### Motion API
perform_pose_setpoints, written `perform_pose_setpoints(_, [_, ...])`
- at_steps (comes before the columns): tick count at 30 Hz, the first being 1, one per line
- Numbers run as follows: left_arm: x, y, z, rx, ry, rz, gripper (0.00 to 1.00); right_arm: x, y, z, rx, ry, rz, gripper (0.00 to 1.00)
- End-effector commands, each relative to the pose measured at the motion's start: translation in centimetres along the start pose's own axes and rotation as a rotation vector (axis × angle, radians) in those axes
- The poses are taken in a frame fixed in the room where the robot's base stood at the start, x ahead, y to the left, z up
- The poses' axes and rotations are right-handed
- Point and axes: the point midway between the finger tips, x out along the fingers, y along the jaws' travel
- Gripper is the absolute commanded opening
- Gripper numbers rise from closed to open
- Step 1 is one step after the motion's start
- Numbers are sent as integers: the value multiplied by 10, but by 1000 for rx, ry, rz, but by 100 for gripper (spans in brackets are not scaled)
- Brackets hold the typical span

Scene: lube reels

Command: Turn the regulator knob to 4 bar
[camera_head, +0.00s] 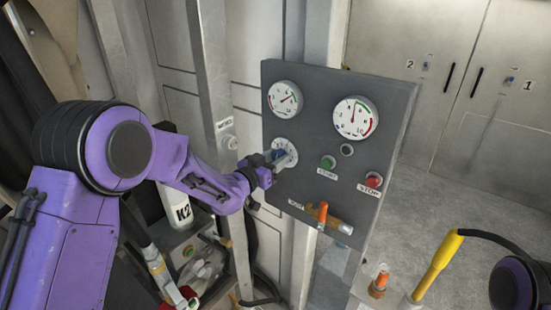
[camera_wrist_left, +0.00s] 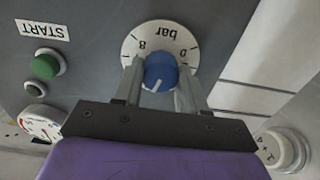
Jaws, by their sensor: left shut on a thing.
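The blue regulator knob (camera_wrist_left: 160,71) sits in front of a round white dial plate (camera_wrist_left: 131,46), marked "bar" with 0 and 8, upside down in the left wrist view. Its white line points down and slightly left in that view; the dial marks there are hidden. My left gripper (camera_wrist_left: 160,76) is shut on the knob, one finger on each side. In the head view my left gripper (camera_head: 279,158) reaches the dial plate (camera_head: 286,147) from the left and partly hides the knob. My right gripper is out of view.
The grey panel (camera_head: 310,85) carries two gauges, a smaller one (camera_head: 285,98) and a larger one (camera_head: 355,117) with its needle near upright. Nearby are a green START button (camera_head: 328,162), a red STOP button (camera_head: 373,180) and an orange lever (camera_head: 322,214). A metal post (camera_head: 211,90) stands left.

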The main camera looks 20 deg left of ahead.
Motion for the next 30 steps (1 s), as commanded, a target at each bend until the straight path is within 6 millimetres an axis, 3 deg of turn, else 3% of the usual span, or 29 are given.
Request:
perform_pose_setpoints(18, [1, -3, -6, -425, 12, -1, 11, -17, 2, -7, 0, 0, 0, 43])
perform_pose_setpoints(30, [2, -4, -6, -565, 15, -1, 11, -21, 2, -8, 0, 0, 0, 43])
